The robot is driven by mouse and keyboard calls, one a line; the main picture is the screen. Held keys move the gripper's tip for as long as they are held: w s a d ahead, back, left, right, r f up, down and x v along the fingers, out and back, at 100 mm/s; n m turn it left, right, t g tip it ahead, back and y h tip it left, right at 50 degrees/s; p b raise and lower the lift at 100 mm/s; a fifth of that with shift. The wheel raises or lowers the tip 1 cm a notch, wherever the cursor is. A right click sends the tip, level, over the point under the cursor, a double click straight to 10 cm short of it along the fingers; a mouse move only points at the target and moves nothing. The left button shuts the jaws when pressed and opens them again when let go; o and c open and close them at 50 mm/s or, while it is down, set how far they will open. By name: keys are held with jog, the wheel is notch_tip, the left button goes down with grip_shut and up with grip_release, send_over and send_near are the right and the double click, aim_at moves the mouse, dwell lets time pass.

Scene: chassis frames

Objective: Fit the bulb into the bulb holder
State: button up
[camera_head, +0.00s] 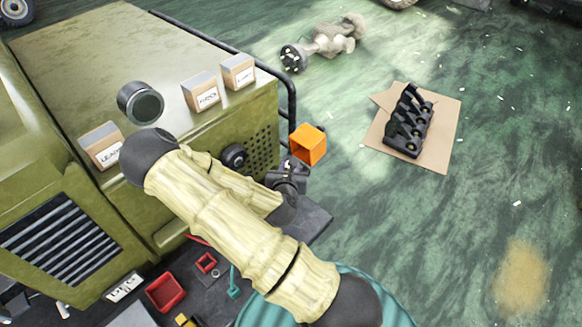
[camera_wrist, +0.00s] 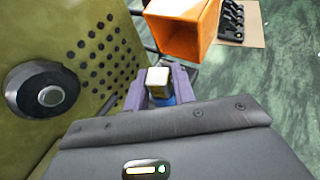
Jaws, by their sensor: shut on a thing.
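My gripper (camera_head: 288,176) is near the right end of the green machine's perforated front panel. In the wrist view its purple-grey fingers (camera_wrist: 160,88) are shut on a small pale, squarish-topped piece (camera_wrist: 158,77) with blue below it, which looks like the bulb. A round dark fitting with a metal centre (camera_wrist: 47,95), which may be the bulb holder, is on the panel left of my gripper. It also shows in the head view (camera_head: 235,156). The held piece is apart from it.
An open orange box (camera_head: 308,145) is just beyond my gripper. A dark round lamp-like part (camera_head: 140,103) and small labelled boxes (camera_head: 201,93) are on the machine's top. A black rack (camera_head: 408,125) lies on cardboard; the floor at right is mostly clear.

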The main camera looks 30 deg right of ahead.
jog(key=shift+w+d+f, duration=0.15)
jog(key=shift+w, duration=0.1)
jog(key=w, duration=0.1)
jog(key=w+d+p, duration=0.1)
jog(key=w+d, duration=0.1)
jog(key=shift+w+r, duration=0.1)
jog(key=shift+r, duration=0.2)
jog(key=shift+w+d+f+p, duration=0.15)
jog(key=shift+w+d+p, duration=0.1)
jog(key=shift+w+p, duration=0.05)
